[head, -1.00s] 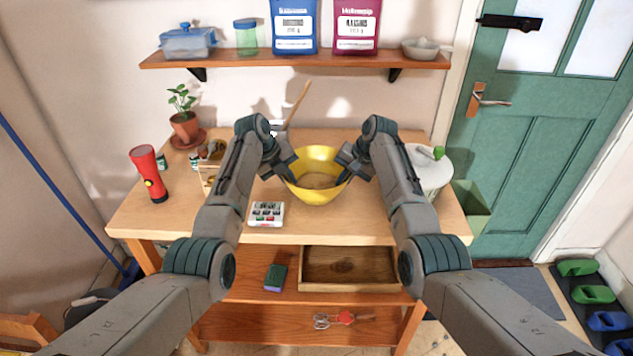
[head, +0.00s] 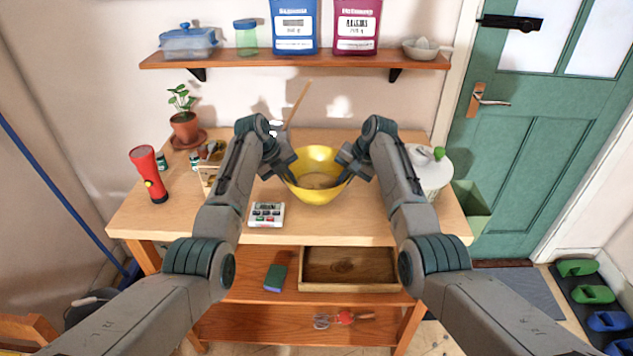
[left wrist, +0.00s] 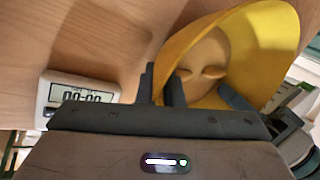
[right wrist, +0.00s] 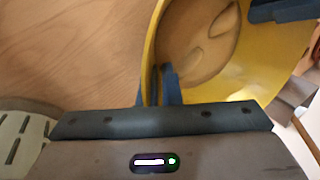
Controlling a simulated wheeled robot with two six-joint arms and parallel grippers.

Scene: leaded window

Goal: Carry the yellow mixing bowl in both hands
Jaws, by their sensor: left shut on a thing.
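The yellow mixing bowl (head: 318,190) is upright at the middle of the wooden table, with tan contents inside. I cannot tell whether its base touches the table. My left gripper (head: 288,176) is shut on its left rim. In the left wrist view, the bowl wall (left wrist: 262,40) runs between the fingers (left wrist: 164,86). My right gripper (head: 349,174) is at the right rim. In the right wrist view, its fingers (right wrist: 163,84) are close together with the bowl's yellow rim (right wrist: 152,45) between them. The bowl's underside is hidden.
A white timer (head: 266,214) lies on the table left of the bowl. A red torch (head: 149,174), a potted plant (head: 184,126) and a wooden box (head: 209,172) stand further left. A white lidded pot (head: 430,172) stands behind my right arm. The table's front middle is clear.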

